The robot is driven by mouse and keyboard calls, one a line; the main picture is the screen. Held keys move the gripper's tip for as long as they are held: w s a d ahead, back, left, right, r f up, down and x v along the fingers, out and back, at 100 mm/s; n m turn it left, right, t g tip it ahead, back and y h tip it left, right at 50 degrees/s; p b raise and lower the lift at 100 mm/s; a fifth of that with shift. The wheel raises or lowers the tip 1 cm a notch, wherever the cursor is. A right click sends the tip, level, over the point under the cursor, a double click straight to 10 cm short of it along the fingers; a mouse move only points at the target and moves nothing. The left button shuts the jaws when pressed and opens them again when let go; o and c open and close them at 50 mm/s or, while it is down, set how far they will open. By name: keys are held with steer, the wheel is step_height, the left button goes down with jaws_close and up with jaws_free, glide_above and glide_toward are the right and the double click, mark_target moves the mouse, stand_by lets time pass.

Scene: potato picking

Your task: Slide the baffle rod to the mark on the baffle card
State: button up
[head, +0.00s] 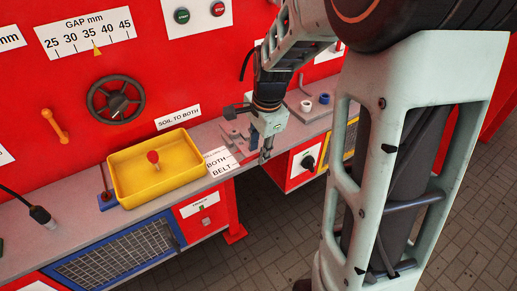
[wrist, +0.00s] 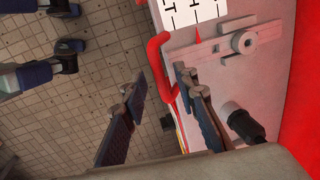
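The white baffle card (head: 222,161) lies on the grey ledge, lettered "BOTH" and "BELT". Part of it shows at the top of the wrist view (wrist: 182,12), with a thin red pointer or mark (wrist: 197,30) at its edge. Beside it is a grey sliding bar (wrist: 212,46) with a round boss. A red bent rod (wrist: 153,55) sticks out past the ledge edge; I take it for the baffle rod's handle. My gripper (head: 266,153) is at the ledge front, right of the card. In the wrist view my gripper (wrist: 158,84) is open, with the red rod appearing between the fingertips; contact is unclear.
A yellow tray (head: 190,184) with a red-knobbed lever is left of the card. The red panel (head: 190,70) rises behind. Open tiled floor (head: 285,230) lies in front.

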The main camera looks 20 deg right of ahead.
step_height(320, 180, up, 12)
steer(key=s, duration=0.2)
steer(key=shift+d+f, duration=0.15)
steer(key=shift+d, duration=0.15)
